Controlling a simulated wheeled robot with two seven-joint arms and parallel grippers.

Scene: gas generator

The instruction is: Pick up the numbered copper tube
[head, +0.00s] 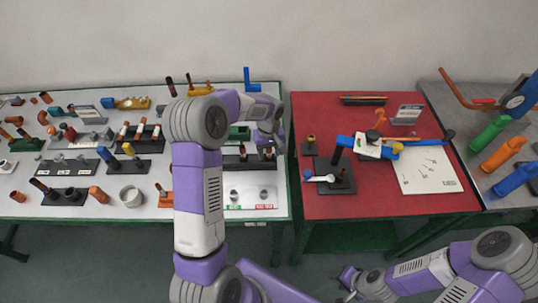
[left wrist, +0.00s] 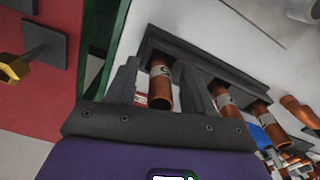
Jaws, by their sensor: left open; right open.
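Copper tubes with pale marked bands stand in a black rack. The left wrist view shows a near tube (left wrist: 160,88), a middle tube (left wrist: 226,99) and a far tube (left wrist: 263,111); I cannot read their marks surely. My left gripper (left wrist: 158,68) is open, its dark fingers on either side of the near tube, with no clear contact. In the head view my left gripper (head: 267,146) is over the rack (head: 236,164) at the white table's right side, partly hiding the tubes. My right gripper (head: 348,279) is open and empty, low in front of the red table.
The white table (head: 225,182) holds many fittings, racks and a white cup (head: 131,196). The red table (head: 270,100) beside it holds a blue tool assembly (head: 365,147) and a white board (head: 425,170). Coloured cylinders lie on the grey table at far right.

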